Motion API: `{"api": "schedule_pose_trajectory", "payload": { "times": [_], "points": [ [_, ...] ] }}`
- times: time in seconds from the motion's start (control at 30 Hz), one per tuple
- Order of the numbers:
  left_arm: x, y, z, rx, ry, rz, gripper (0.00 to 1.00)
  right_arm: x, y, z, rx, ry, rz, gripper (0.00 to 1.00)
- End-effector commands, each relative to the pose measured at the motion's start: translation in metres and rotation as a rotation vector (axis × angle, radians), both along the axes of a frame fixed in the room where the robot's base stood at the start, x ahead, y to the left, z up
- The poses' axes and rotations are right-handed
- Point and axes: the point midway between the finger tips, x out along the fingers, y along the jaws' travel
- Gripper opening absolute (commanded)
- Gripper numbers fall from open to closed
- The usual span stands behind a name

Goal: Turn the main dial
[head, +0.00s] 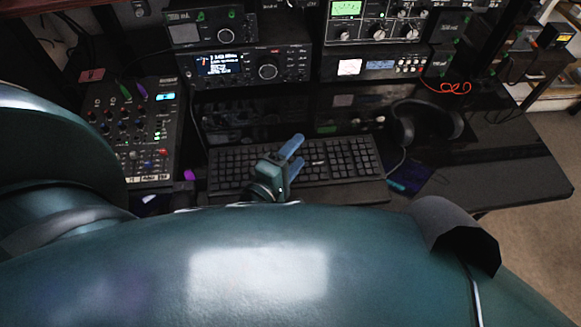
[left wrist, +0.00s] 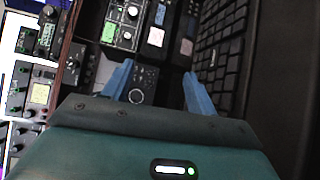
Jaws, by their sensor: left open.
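The main dial (head: 267,68) is a large round dark knob on the front of a black radio (head: 212,86) with a lit display, at the back of the desk. My left gripper (head: 300,151) is over the keyboard, its two blue fingers apart with nothing between them. It is nearer to me than the dial and clearly apart from it. In the left wrist view my left gripper (left wrist: 158,70) points toward dark equipment with a round knob (left wrist: 136,96); I cannot tell if that is the main dial. My right gripper is not in view.
A black keyboard (head: 350,158) lies below the radio. A mixer (head: 133,135) with many knobs stands at the left. Headphones (head: 425,122) lie at the right. Smaller units (head: 212,26) sit above the radio. The desk's right end is mostly clear.

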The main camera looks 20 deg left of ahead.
Motion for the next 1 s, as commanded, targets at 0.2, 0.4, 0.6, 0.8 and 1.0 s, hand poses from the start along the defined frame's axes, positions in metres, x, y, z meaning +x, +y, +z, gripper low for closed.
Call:
{"api": "schedule_pose_trajectory", "payload": {
  "times": [0.2,0.4,0.6,0.8,1.0],
  "points": [
    [-0.013,-0.009,-0.007,0.24,0.027,-0.083,0.58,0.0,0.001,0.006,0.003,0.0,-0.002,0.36],
    [-0.015,-0.011,-0.01,0.29,0.031,-0.1,0.58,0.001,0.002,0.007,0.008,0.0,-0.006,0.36],
    [-0.015,-0.011,-0.01,0.288,0.031,-0.1,0.58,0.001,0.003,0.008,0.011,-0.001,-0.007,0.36],
    [-0.015,-0.01,-0.01,0.286,0.031,-0.098,0.58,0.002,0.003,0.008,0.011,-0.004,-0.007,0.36],
    [-0.015,-0.01,-0.01,0.285,0.031,-0.098,0.58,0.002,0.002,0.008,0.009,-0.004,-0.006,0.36]
  ]
}}
